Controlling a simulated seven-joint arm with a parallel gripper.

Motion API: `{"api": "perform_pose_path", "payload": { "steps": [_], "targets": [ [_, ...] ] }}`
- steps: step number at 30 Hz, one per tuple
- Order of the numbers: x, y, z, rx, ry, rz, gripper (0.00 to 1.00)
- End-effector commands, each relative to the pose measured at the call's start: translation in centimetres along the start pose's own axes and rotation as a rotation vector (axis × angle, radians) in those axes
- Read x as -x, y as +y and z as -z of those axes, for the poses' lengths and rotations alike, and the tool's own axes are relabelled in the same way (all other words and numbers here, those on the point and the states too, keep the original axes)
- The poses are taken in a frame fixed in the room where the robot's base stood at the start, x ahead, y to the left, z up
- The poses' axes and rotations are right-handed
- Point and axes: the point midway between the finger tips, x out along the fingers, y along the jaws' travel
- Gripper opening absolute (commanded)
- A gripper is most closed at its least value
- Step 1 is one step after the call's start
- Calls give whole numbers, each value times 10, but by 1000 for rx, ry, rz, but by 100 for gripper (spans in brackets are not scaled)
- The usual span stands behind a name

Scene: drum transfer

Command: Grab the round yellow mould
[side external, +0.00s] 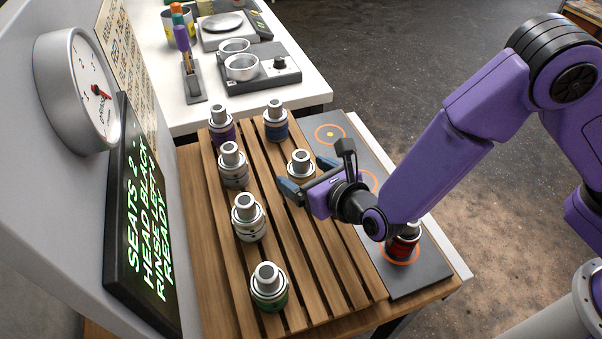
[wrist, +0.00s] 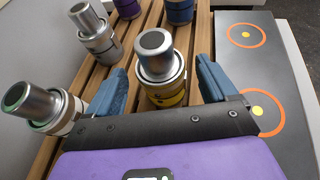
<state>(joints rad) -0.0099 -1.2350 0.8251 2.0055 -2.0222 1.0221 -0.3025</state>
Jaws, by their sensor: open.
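The round yellow mould (wrist: 168,92) is a metal cylinder with a yellow band low on its body. It stands upright on the wooden slats, and in the side view its top (side external: 300,162) shows just beyond my gripper. My gripper (side external: 306,178) is open, with its blue fingers apart. In the wrist view the mould stands between and slightly ahead of the two fingers (wrist: 166,88), with a gap on either side. Part of its lower body is hidden by my gripper in the side view.
Other moulds stand on the slatted rack: green (side external: 269,290), purple (side external: 221,127), blue (side external: 276,122) and two pale-banded ones (side external: 248,218). A red mould (side external: 403,245) sits on a ringed seat of the grey plate (side external: 420,275). A dark display (side external: 140,215) borders the left.

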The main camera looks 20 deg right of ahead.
Motion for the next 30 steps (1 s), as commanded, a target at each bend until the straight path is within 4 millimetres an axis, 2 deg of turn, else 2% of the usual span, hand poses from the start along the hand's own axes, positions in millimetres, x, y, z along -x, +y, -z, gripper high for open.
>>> {"api": "perform_pose_path", "payload": {
  "steps": [3,7,17,18,23,24,30],
  "targets": [
    [-19,-2,-3,-2,0,4,85],
    [-34,-2,-3,-1,0,3,85],
    [-39,-1,-3,0,1,1,85],
    [-39,-1,-3,0,1,1,72],
    [-39,-1,-3,0,1,1,20],
    [-39,-1,-4,-1,-2,1,16],
    [-39,-1,-4,-1,-2,1,16]
  ]
}}
